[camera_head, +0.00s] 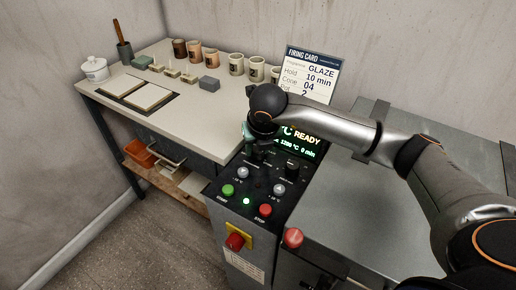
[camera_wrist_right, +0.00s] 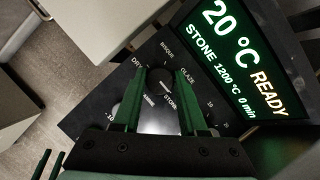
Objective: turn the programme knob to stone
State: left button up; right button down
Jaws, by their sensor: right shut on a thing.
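The programme knob (camera_wrist_right: 160,74) is a round dark knob on the black kiln panel, with a white pointer line. The pointer faces the lower right, toward the STONE label (camera_wrist_right: 170,102). The green fingers of my right gripper (camera_wrist_right: 159,82) are shut on the knob from both sides. In the head view my right gripper (camera_head: 258,152) is over the upper left of the panel and hides the knob.
A second knob (camera_head: 292,169), a green START button (camera_head: 228,190), a red STOP button (camera_head: 265,210) and a red switch (camera_head: 235,241) share the control box. A firing card (camera_head: 310,72) reading GLAZE stands behind. Several cups stand on the worktable (camera_head: 190,100) at left.

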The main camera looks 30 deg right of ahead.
dwell(0.4)
jog(key=shift+c, duration=2.2)
grip_release()
jog(key=p+v, duration=0.1)
jog(key=v, duration=1.1)
jog(key=shift+r, duration=0.25)
jog(key=shift+s, duration=0.15)
